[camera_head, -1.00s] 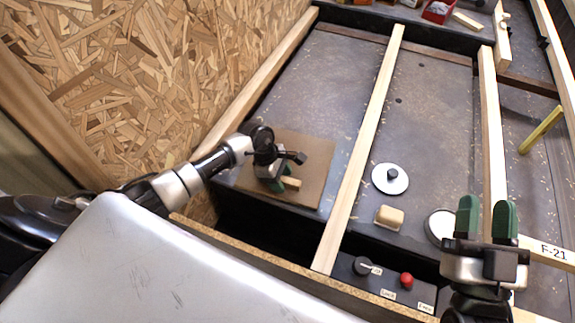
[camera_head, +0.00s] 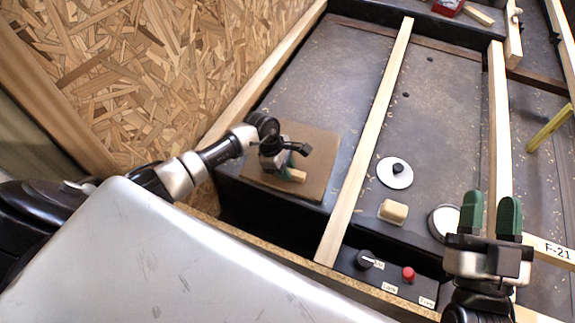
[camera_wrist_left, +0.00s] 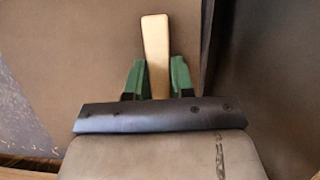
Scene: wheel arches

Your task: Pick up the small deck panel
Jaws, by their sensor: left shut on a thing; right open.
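The small deck panel (camera_head: 321,150) is a flat brown square with a short pale wooden handle (camera_head: 298,175). It lies level at the left of the dark deck, beside the chipboard wall. My left gripper (camera_head: 287,170) is over the panel, shut on its handle. In the left wrist view, the green fingers (camera_wrist_left: 154,80) press on both sides of the handle (camera_wrist_left: 155,45), with the brown panel (camera_wrist_left: 80,50) behind. I cannot tell whether the panel is clear of the deck. My right gripper (camera_head: 491,212) is open and empty at the lower right.
A long wooden batten (camera_head: 370,145) runs just right of the panel. Beyond it are a white disc with a black knob (camera_head: 395,172), a beige block (camera_head: 393,211) and a round lid (camera_head: 441,222). A control strip with a red button (camera_head: 408,273) is in front.

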